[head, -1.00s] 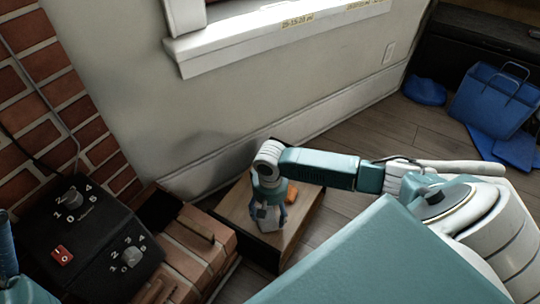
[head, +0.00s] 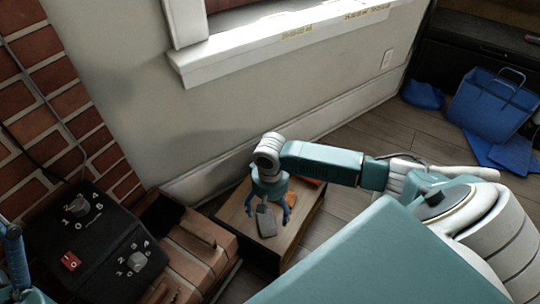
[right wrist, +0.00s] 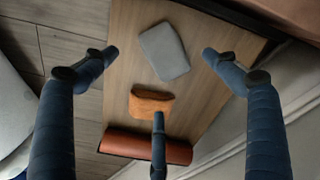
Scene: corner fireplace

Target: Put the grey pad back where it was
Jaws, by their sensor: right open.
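The grey pad (head: 266,222) lies flat on the light wooden top (head: 290,240) of a low box. In the right wrist view the pad (right wrist: 164,51) lies on bare wood, between and beyond the fingertips. My right gripper (head: 270,208) is open above the pad, its fingers spread to either side; the wrist view shows the open gripper (right wrist: 160,60) with nothing in its fingers. An orange pad (right wrist: 152,103) lies near the grey one, apart from it. Part of my left gripper (head: 13,240) shows at the left edge; its fingertips are not clear.
A red-brown roll-like piece (right wrist: 148,146) lies at one end of the wooden top. A black control box with knobs (head: 90,235) and a brick ledge (head: 200,250) stand to the left. The wall and windowsill (head: 280,45) are behind. Blue bags (head: 490,100) lie far right.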

